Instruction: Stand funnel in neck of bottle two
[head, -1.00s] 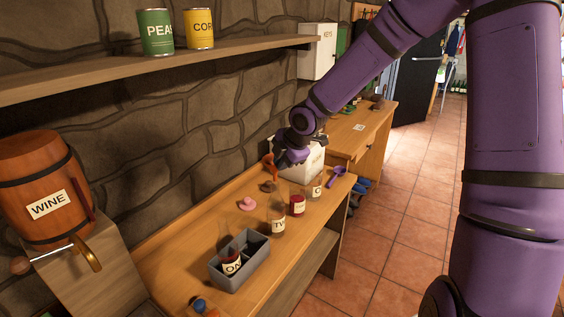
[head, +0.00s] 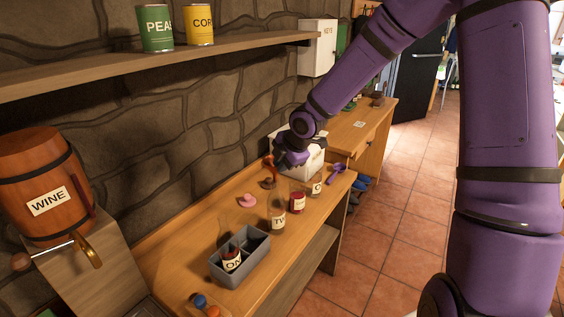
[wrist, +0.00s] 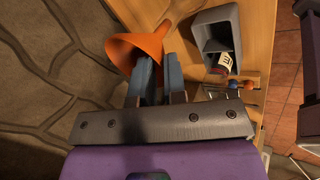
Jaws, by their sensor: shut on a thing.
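My gripper (wrist: 160,78) is shut on an orange funnel (wrist: 132,50), whose wide mouth faces left in the wrist view. In the head view the funnel (head: 269,169) shows small beside my gripper (head: 281,163), above the far part of the bench and partly hidden. Bottle two (head: 278,216), clear with a label reading "TW", stands upright on the bench, nearer the camera than my gripper and apart from the funnel. A bottle labelled "ON" (head: 232,259) sits in a grey divided crate (head: 240,277); the crate (wrist: 228,13) also shows in the wrist view.
A red labelled jar (head: 297,203) and another labelled vessel (head: 316,184) stand behind bottle two. A purple scoop-like thing (head: 338,169), a pink thing (head: 246,200) and a white box (head: 312,160) are on the bench (head: 190,232). A stone wall runs along its left.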

